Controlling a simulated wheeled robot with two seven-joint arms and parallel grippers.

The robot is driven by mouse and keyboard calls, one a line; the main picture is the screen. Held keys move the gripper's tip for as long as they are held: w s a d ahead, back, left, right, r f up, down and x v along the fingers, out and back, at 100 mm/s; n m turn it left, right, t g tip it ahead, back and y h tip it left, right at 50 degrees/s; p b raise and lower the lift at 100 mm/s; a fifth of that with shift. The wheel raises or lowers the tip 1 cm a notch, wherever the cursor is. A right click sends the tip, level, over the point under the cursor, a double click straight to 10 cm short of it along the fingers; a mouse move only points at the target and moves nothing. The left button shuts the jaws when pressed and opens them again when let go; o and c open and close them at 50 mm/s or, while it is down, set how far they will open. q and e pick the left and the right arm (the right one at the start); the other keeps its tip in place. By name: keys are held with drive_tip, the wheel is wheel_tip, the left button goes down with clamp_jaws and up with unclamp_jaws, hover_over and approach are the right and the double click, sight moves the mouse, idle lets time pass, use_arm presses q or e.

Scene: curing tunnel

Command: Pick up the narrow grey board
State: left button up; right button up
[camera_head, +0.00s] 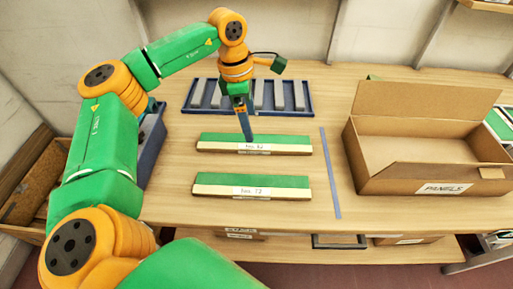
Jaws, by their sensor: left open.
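Several narrow grey boards stand side by side in a blue rack (296,113) at the back middle of the table; one of them (279,95) shows clearly right of my left gripper. I cannot tell which is the task's board. My left gripper (246,136) points down in front of the rack, with its tips just behind or over the far green-and-cream board (290,143), which bears a white label. Whether the tips touch that board cannot be told. My left gripper is open, and no board shows in it. My right gripper is out of view.
A second labelled green-and-cream board (290,187) lies nearer the front. A thin blue-grey strip (331,175) lies on the table to the right. An open cardboard box (380,175) labelled PANELS stands further right. A blue bin (152,145) is at left, partly behind my arm.

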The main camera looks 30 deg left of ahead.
sight(255, 141)
use_arm(q)
drive_tip(key=f, duration=0.2)
drive_tip(key=f+p, duration=0.1)
drive_tip(key=f, duration=0.2)
drive_tip(key=w+f+p, duration=0.1)
drive_tip(key=f, duration=0.1)
drive_tip(key=shift+d+f, duration=0.1)
drive_tip(key=shift+f, duration=0.15)
drive_tip(key=shift+w+f, duration=0.1)
drive_tip(key=shift+f, duration=0.1)
drive_tip(key=c, duration=1.4)
drive_tip(key=shift+r, duration=0.15)
